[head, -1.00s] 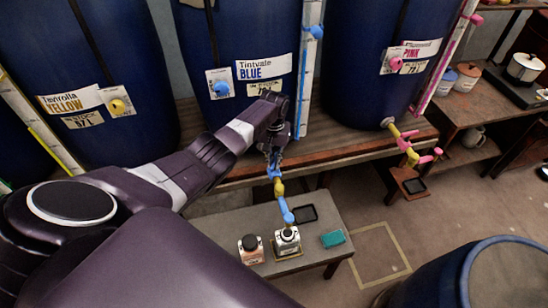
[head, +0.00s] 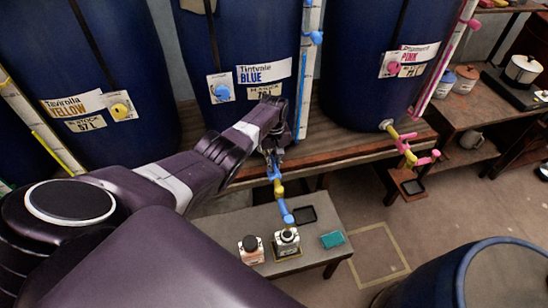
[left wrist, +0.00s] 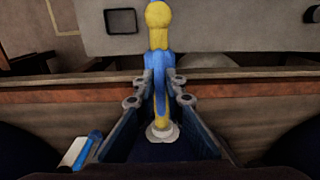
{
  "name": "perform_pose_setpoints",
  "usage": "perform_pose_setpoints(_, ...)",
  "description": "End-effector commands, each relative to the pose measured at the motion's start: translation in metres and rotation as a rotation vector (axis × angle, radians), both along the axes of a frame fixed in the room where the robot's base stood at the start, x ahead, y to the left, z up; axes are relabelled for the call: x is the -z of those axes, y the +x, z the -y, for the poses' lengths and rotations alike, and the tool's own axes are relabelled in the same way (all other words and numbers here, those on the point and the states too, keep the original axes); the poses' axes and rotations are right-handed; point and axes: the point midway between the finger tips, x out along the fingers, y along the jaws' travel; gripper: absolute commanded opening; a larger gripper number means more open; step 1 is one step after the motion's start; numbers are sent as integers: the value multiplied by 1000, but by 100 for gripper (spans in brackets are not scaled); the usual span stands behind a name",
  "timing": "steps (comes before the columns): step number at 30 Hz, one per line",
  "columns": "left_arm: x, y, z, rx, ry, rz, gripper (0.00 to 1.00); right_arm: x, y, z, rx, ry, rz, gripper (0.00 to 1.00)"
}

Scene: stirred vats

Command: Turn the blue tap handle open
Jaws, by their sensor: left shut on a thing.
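The blue vat (head: 250,40) stands at the back middle, with a sign reading BLUE. Its tap has a yellow pipe body (head: 278,188) and a blue spout (head: 286,212). The blue tap handle (left wrist: 160,88) lies along the pipe in the left wrist view. My left gripper (left wrist: 159,88) is shut on this handle, a finger on each side. In the head view the gripper (head: 273,160) is at the tap, just in front of the shelf edge; my arm partly hides it. My right gripper is not in view.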

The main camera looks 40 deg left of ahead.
Motion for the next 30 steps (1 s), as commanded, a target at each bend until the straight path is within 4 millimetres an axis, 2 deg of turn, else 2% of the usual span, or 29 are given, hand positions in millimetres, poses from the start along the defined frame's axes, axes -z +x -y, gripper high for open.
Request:
perform_pose_setpoints(9, -4, 4, -2, -1, 3, 10, 0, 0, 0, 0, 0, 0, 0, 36)
perform_pose_setpoints(10, -4, 4, -2, 0, 3, 10, 13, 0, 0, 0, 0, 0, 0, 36)
perform_pose_setpoints(14, -3, 3, -1, 0, 3, 8, 27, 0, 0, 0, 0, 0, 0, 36)
perform_pose_setpoints(24, -2, 1, -1, 1, 1, 3, 28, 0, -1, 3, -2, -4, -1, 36)
perform_pose_setpoints(30, -14, 2, -1, 1, 2, 6, 28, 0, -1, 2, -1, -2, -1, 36)
